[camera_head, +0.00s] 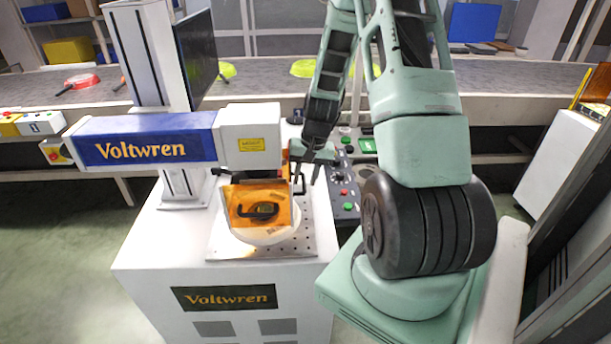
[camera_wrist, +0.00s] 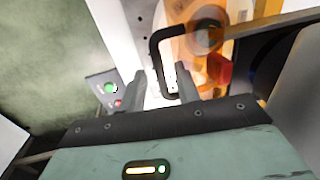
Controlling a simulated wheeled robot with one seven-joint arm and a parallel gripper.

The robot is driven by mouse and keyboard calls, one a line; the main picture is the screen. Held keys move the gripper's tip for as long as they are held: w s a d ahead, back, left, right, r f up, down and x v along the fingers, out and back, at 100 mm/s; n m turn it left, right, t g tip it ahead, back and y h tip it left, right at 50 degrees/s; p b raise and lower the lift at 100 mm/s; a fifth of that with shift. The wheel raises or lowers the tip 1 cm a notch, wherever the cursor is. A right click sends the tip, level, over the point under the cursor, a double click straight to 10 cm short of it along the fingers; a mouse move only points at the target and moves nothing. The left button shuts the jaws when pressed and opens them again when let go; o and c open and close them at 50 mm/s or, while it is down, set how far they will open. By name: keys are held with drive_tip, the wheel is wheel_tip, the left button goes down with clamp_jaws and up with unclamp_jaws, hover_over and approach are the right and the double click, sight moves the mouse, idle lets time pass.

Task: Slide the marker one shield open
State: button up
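The marker one shield (camera_head: 282,190) is a see-through orange cover at the front of the blue and white Voltwren marker (camera_head: 150,142). It stands over a round white plate (camera_head: 262,236). A dark round thing shows through the orange. In the wrist view the orange shield (camera_wrist: 180,50) is at top right, and a black loop handle (camera_wrist: 154,62) is beside it. My gripper (camera_wrist: 163,68) is open, with a bar of the handle between its fingers in the picture. I cannot tell whether a finger touches it. In the head view my gripper (camera_head: 308,182) is at the shield's right side.
A control panel with coloured buttons (camera_head: 345,180) stands just right of the shield. A dark screen (camera_head: 196,50) is on the post behind. Open floor lies at left.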

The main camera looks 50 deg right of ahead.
drive_tip(key=shift+c, duration=0.3)
clamp_jaws()
wheel_tip(320, 180, up, 13)
drive_tip(key=p, duration=0.8)
drive_tip(key=shift+f, duration=0.2)
drive_tip(key=shift+o, duration=0.3)
unclamp_jaws()
